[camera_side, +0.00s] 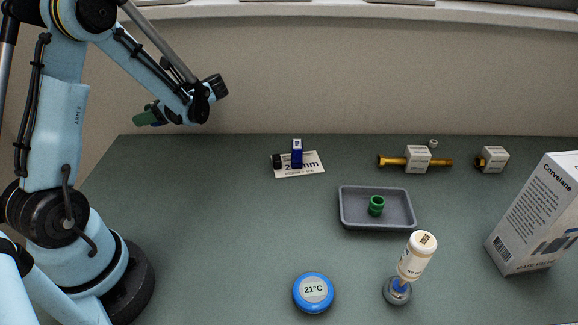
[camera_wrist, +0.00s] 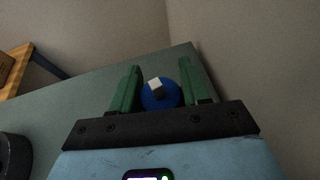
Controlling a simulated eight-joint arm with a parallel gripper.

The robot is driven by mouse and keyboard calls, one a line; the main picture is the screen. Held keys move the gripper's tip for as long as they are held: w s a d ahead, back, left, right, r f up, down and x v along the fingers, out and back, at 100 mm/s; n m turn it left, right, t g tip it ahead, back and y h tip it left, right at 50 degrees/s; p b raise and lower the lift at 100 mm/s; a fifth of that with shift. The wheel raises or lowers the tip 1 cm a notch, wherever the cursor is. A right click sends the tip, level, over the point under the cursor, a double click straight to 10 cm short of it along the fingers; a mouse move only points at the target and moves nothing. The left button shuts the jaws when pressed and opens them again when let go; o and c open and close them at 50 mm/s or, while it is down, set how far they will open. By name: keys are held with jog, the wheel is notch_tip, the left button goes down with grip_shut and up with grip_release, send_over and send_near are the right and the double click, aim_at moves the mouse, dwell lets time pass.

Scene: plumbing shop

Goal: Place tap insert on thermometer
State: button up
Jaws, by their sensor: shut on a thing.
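My gripper (camera_side: 146,118) is raised above the far left of the bench, with its green fingers pointing left. In the wrist view its fingers (camera_wrist: 159,72) are shut on a round blue piece with a pale square stem, which looks like the tap insert (camera_wrist: 151,101). I cannot make out the insert in the side view. The thermometer (camera_side: 314,292) is a round blue disc with a pale face reading 21°C. It lies face up near the front middle of the bench, far to the right of my gripper, and nothing rests on it.
A grey tray (camera_side: 349,220) holds a green fitting (camera_side: 376,205). A white carton (camera_side: 540,215) stands at the right. Brass fittings (camera_side: 388,161) and a label card (camera_side: 312,168) lie at the back. The bench's left middle is clear.

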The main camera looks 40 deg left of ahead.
aim_at(163, 154)
jog(key=shift+f, duration=4.8)
jog(key=shift+f, duration=0.2)
jog(key=o, duration=1.1)
jog(key=shift+c, duration=0.2)
jog(key=shift+w+r, duration=0.1)
